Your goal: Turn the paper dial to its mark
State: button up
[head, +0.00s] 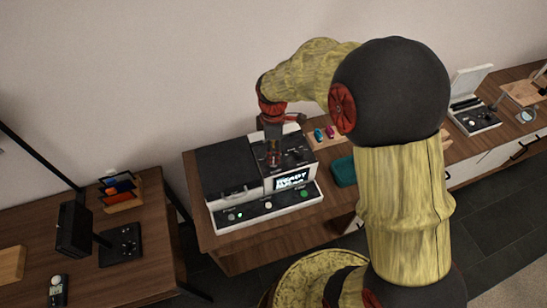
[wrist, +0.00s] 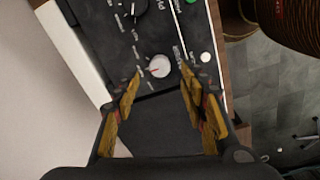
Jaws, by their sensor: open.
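A printer-like machine (head: 231,170) stands on the wooden table, with a dark control panel on its right part. The lettering is too small to read, so I cannot tell which mark is meant. A black dial (wrist: 134,9) sits farther up the panel. My gripper (head: 272,156) is over the panel in the head view. In the wrist view its yellow-brown fingers (wrist: 161,74) are open, one on each side of the pale dial. I cannot tell whether they touch it.
The machine's front strip has several buttons, including a green one (head: 304,194), below a lit display (head: 291,180). A teal tray (head: 343,171) and small coloured items (head: 320,135) lie to the right. A second table (head: 140,272) stands at left, with a gap between.

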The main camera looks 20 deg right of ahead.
jog(key=shift+w+f+b, duration=0.1)
jog(key=shift+f+b, duration=0.25)
jog(key=shift+f, duration=2.05)
jog(key=c, duration=0.3)
jog(key=c, duration=0.8)
grip_shut()
